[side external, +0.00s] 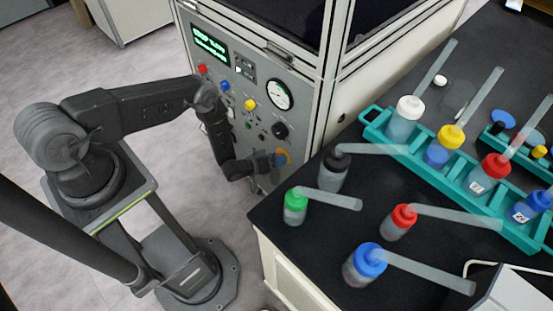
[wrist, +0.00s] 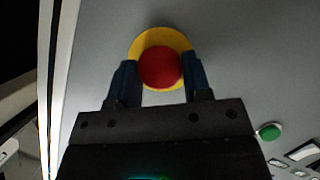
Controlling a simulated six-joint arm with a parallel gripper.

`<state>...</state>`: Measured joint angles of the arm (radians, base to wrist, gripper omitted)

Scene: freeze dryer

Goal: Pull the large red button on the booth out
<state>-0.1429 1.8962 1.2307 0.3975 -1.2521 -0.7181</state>
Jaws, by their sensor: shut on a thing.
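The large red button (wrist: 160,68) sits on a round yellow base plate (wrist: 160,35) on the booth's grey panel. In the wrist view my gripper (wrist: 158,78) has one blue-tipped finger on each side of the red button, shut on it. In the side external view my gripper (side external: 277,160) is at the lower right of the booth's front panel (side external: 228,105), at the yellow plate (side external: 284,157). The red button itself is mostly hidden there by the gripper.
The panel also carries a small red button (side external: 202,69), a blue one (side external: 224,86), a yellow one (side external: 250,104), a gauge (side external: 279,94) and a black knob (side external: 280,130). A black bench (side external: 300,235) with wash bottles and a teal rack (side external: 450,179) stands close on the right.

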